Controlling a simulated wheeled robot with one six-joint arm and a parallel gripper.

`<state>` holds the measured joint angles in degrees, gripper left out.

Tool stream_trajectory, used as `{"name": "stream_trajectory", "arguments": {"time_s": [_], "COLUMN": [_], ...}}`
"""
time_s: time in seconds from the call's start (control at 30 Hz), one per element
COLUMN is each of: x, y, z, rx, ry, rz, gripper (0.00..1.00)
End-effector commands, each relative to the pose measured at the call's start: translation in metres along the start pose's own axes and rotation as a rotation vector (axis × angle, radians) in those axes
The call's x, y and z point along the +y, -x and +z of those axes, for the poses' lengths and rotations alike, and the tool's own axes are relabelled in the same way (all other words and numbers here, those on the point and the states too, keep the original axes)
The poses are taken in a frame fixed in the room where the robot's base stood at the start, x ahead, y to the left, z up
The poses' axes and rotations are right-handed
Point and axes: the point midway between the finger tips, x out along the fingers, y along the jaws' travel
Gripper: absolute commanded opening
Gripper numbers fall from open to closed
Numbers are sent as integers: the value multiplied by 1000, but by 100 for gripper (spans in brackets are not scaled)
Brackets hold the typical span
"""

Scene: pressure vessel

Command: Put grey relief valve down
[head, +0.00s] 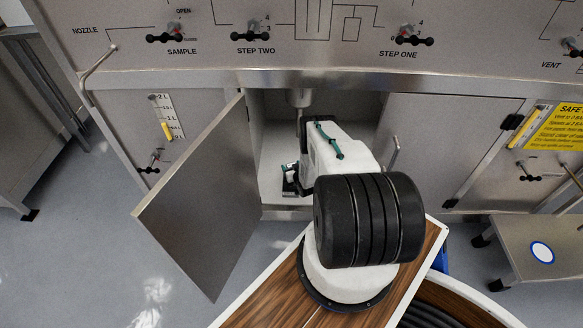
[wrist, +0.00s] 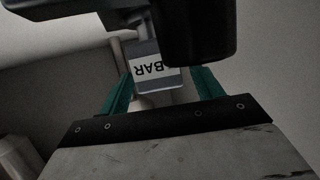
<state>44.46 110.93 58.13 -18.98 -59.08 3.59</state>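In the wrist view, a grey block with an upside-down "BAR" label (wrist: 154,73), which I take for the grey relief valve, sits between the green fingers of my gripper (wrist: 160,82). The fingers stand on both sides of it and look closed on it, though the contact itself is partly hidden. A dark body (wrist: 195,30) covers the upper middle of that view. In the head view, my gripper (head: 291,181) is low inside the open cabinet, close to its floor. The valve is too small there to make out clearly.
The cabinet's left door (head: 205,195) is swung wide open, and its right door (head: 437,148) stands to the right of the opening. A metal pipe (head: 299,97) hangs from the top of the opening, close to my arm. Handles line the panel above.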

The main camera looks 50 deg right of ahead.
Motion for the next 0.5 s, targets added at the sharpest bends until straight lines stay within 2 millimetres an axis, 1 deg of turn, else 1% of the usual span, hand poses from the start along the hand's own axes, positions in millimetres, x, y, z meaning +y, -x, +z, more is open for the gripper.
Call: {"name": "stream_trajectory", "arguments": {"time_s": [0.2, 0.27, 0.37, 0.5], "x": [0, 0, 1, 1], "y": [1, 6, 20, 49], "z": [-3, -3, -3, -2], "rx": [0, -1, -2, -4], "ry": [0, 0, -1, -1], "rz": [0, 0, 1, 0], "gripper": [65, 65, 65, 65]}}
